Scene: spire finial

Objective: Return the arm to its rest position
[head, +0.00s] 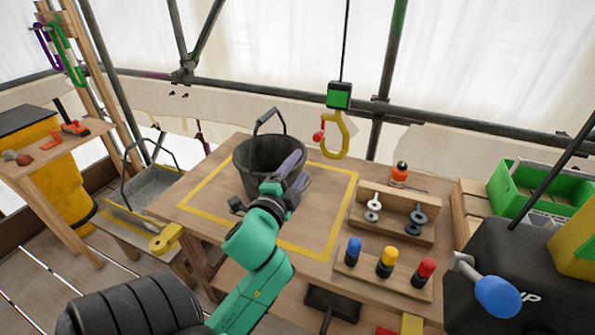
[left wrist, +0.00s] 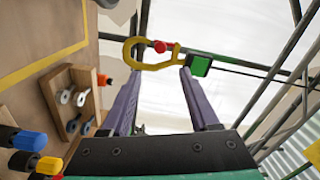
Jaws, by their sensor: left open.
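My left arm, green with a dark sleeve, reaches in from the lower left over the wooden table (head: 215,160). Its gripper (head: 297,167) has purple fingers and is in front of the right side of a black bucket (head: 262,165). In the left wrist view the gripper (left wrist: 158,82) has its two fingers wide apart with nothing between them. Whether the fingers touch the bucket cannot be told. The right gripper is not in view.
A yellow hook (head: 341,138) hangs under a green block (head: 339,95) behind the bucket. Racks with grey rings (head: 373,208) and colour-capped pegs (head: 387,263) stand on the right. A green crate (head: 510,190) is far right. The yellow-taped area is bare around the bucket.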

